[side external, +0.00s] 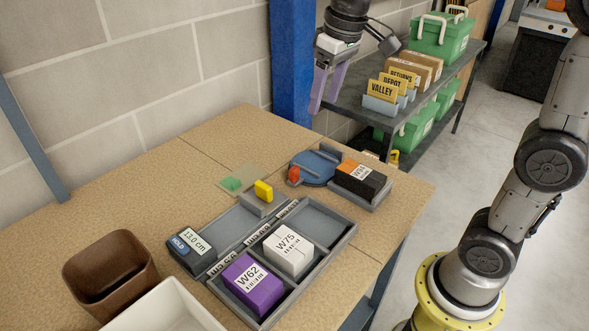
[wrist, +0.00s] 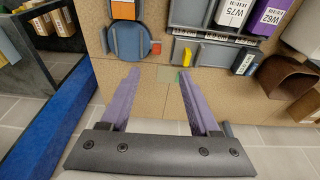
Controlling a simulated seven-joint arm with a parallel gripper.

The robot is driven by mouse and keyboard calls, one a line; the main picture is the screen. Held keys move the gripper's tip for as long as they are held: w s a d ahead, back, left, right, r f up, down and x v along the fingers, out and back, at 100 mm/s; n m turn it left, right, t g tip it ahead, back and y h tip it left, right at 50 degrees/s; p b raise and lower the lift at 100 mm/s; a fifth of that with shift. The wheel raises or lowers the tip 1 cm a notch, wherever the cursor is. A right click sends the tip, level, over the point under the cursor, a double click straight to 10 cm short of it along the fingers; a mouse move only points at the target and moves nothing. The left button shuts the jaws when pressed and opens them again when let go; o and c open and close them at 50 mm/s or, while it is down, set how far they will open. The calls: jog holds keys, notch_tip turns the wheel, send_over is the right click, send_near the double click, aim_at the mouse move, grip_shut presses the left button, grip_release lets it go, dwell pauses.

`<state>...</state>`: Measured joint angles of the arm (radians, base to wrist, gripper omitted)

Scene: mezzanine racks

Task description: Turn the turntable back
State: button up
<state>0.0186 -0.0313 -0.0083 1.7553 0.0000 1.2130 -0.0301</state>
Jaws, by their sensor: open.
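The turntable (side external: 313,170) is a round blue disc on the tan bench, left of an orange and black box. A small red block (side external: 294,173) stands at its left edge, and a grey upright piece (side external: 330,149) is at its far side. In the wrist view the turntable (wrist: 128,42) is at the top, with the red block (wrist: 156,48) on its right edge. My gripper (side external: 318,108) has purple fingers, spread and empty, raised above the bench's far edge and apart from the turntable. It also shows in the wrist view (wrist: 157,76).
The orange and black box (side external: 360,180) sits in a grey tray. A divided grey tray (side external: 335,246) holds white W75 and purple W62 boxes. A yellow block (side external: 263,190) and green patch (side external: 231,184) are nearby. A blue post (side external: 292,60) and shelf (side external: 350,96) stand behind.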

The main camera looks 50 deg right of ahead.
jog(key=g, duration=0.2)
send_over(294, 168)
jog(key=s, duration=0.1)
notch_tip(294, 168, down, 6)
jog(key=f, duration=1.1)
jog(key=w+f, duration=0.1)
jog(key=f, duration=0.4)
jog(key=shift+f, duration=0.4)
grip_shut()
jog(key=shift+r, duration=0.1)
